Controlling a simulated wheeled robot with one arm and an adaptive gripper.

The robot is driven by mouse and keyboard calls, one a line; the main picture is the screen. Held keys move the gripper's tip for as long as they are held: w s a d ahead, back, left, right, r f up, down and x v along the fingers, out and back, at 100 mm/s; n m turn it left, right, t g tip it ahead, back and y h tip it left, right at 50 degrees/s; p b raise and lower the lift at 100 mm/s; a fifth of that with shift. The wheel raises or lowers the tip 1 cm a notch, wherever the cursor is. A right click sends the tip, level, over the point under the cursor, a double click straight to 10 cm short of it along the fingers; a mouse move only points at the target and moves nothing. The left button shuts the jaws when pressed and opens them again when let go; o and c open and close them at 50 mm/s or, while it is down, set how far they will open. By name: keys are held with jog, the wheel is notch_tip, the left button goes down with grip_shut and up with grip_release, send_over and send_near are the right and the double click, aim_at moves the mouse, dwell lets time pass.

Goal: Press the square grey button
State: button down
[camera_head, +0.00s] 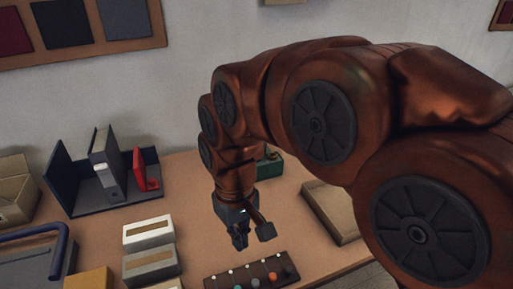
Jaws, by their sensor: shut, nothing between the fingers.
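A dark brown button panel (222,280) lies on the table at the bottom edge of the view, partly cut off. It has a row of small white dots and a row of coloured buttons, among them a green one (255,282), an orange one (272,278) and a dark grey one (289,270). The buttons are too small for me to tell which is square. My gripper (240,243) points down, shut and empty, just behind and above the panel. I cannot tell its exact height above it.
Light boxes (148,230) stand left of the panel. A dark organiser (65,180) with a binder (105,165) and a red item (145,170) is at the back left. A beige box (330,210) lies right, and a green box (270,166) stands behind my gripper.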

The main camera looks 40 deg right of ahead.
jog(key=w+d+r+t+b, duration=0.1)
jog(key=w+d+r, duration=0.1)
jog(key=w, duration=0.4)
jog(key=w+d+r, duration=0.1)
jog(key=w+d, duration=0.2)
jog(key=w, duration=0.3)
jog(key=w+d+r+m+t+b, duration=0.1)
jog(key=w+d, duration=0.7)
jog(key=d, duration=0.3)
jog(key=w+d+r+m+t+h+b, duration=0.1)
jog(key=w+d+m, duration=0.1)
jog(key=w+d, duration=0.7)
jog(key=shift+d+r+t, duration=0.35)
jog(key=shift+d+t, duration=0.05)
jog(key=shift+d, duration=0.65)
jog(key=shift+w+f, duration=0.1)
jog(key=p+x, duration=0.1)
jog(key=x, duration=0.3)
jog(key=p+x, duration=0.1)
jog(key=x, duration=0.3)
jog(key=p+x, duration=0.1)
jog(key=x, duration=0.4)
jog(key=shift+s+a+f, duration=0.1)
jog(key=shift+s+f, duration=0.1)
jog(key=shift+s, duration=0.15)
jog(key=shift+f, duration=0.25)
jog(key=shift+f, duration=0.1)
